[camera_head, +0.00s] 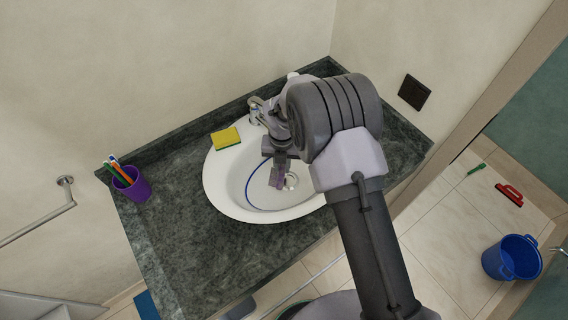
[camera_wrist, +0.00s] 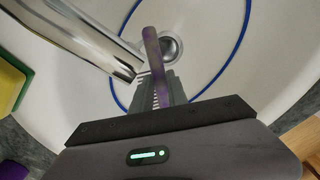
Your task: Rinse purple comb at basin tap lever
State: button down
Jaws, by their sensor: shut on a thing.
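The purple comb (camera_wrist: 153,55) is held in my gripper (camera_wrist: 166,92), which is shut on it. In the wrist view the comb points away over the drain of the white basin (camera_wrist: 215,25). The chrome tap spout (camera_wrist: 105,45) is just left of the comb; I cannot tell whether they touch. No water stream is clearly visible. In the head view my gripper (camera_head: 277,165) is inside the basin outline, with the comb (camera_head: 277,180) below it, close to the drain. The tap (camera_head: 257,110) is at the basin's back edge, partly hidden by my arm, and its lever is hard to make out.
A yellow-green sponge (camera_head: 226,138) lies at the basin's back left rim. A purple cup (camera_head: 132,186) with brushes stands on the dark counter's left (camera_head: 190,250). A blue line (camera_head: 256,172) curves inside the basin. A blue bucket (camera_head: 512,258) and red squeegee (camera_head: 510,194) are on the floor.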

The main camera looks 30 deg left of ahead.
dwell(0.6)
jog(key=shift+d, duration=0.6)
jog(key=shift+a, duration=0.6)
jog(key=shift+d, duration=0.6)
